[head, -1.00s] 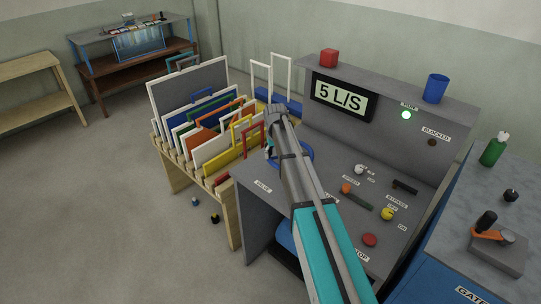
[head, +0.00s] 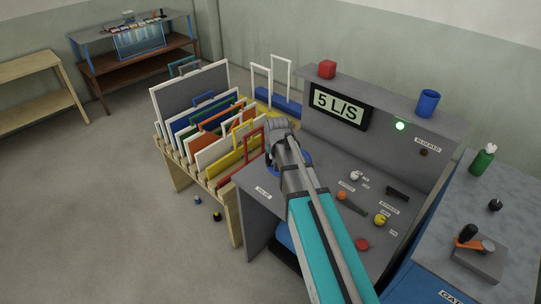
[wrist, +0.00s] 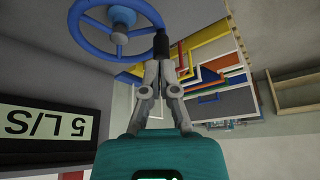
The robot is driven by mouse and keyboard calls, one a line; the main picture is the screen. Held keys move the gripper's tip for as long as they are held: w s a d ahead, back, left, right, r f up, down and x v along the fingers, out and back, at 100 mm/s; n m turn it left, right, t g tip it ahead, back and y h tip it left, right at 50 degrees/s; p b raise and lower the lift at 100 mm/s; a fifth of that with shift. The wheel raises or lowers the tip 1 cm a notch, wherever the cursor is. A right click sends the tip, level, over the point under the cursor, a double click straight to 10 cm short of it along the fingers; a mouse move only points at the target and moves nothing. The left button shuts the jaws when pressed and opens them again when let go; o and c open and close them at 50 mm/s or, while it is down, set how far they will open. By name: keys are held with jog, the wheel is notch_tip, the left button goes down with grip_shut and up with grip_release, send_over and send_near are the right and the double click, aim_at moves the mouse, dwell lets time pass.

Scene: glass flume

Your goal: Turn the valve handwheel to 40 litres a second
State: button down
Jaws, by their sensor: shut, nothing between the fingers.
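The blue valve handwheel (wrist: 88,40) shows in the wrist view at the upper left, with a round blue-grey hub and spokes. In the head view, the handwheel (head: 275,168) is mostly hidden behind my arm. My gripper (wrist: 161,46) is shut and empty, its dark fingertips at the right side of the wheel's rim. I cannot tell whether they touch the rim. The display (head: 339,107) reads 5 L/S, and it shows upside down in the wrist view (wrist: 45,125).
The desk panel carries a red button (head: 362,244), a yellow knob (head: 380,219) and other controls. A green lamp (head: 400,126) is lit; the lamp by BLOCKED (head: 424,152) is dark. A rack of coloured frames (head: 180,172) stands close left. A blue cup (head: 428,103) sits on the ledge.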

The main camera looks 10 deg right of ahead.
jog(key=shift+w+f, duration=0.1)
jog(key=shift+f, duration=0.05)
dwell(0.3)
jog(key=b, duration=0.9)
send_near(269, 164)
jog(key=shift+x, duration=2.55)
jog(key=shift+d, duration=0.1)
